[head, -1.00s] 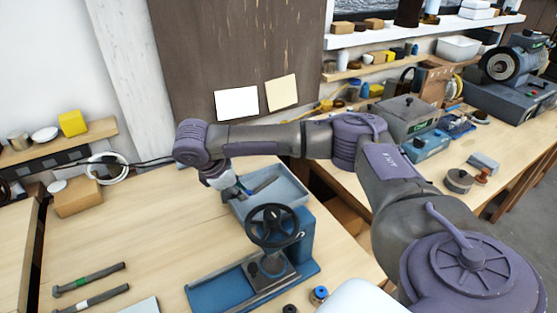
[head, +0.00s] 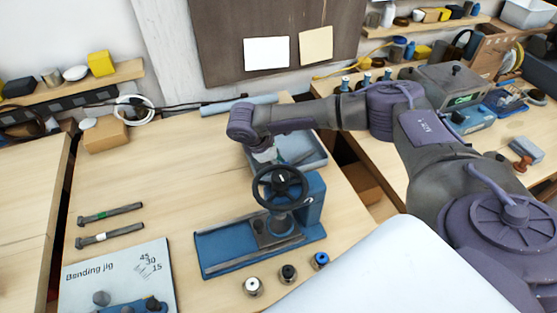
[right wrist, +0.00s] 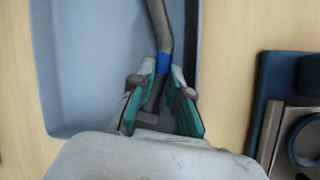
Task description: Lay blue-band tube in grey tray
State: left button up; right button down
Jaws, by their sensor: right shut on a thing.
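The grey tray (head: 318,163) stands behind the blue press on the wooden table. In the right wrist view the tray (right wrist: 85,75) fills the left and middle, with its right wall close beside my gripper. The blue-band tube (right wrist: 163,62) is a bent grey metal tube with a blue ring. My right gripper (right wrist: 160,85) is shut on it near the blue band, with green-lined fingers either side. The tube is over or in the tray; I cannot tell whether it touches the floor. In the head view my right gripper (head: 264,154) is at the tray's left part. My left gripper is not in view.
A blue press with a black handwheel (head: 280,187) stands right in front of the tray. Green-band (head: 110,214) and white-band (head: 110,236) tubes lie at left, above the bending jig (head: 120,275). Small collars, one blue (head: 319,260), stand in front. The left-middle table is clear.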

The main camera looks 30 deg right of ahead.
jog(key=shift+a+f, duration=0.1)
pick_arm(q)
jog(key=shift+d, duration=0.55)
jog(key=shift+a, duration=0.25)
pick_arm(e)
jog(key=shift+f, duration=0.3)
jog(key=shift+s+f, duration=0.1)
jog(key=c, duration=1.1)
grip_release()
jog(key=shift+s+a, duration=0.1)
jog(key=shift+c, duration=0.2)
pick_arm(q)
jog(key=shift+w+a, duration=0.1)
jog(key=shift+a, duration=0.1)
pick_arm(e)
jog(key=shift+f, duration=0.2)
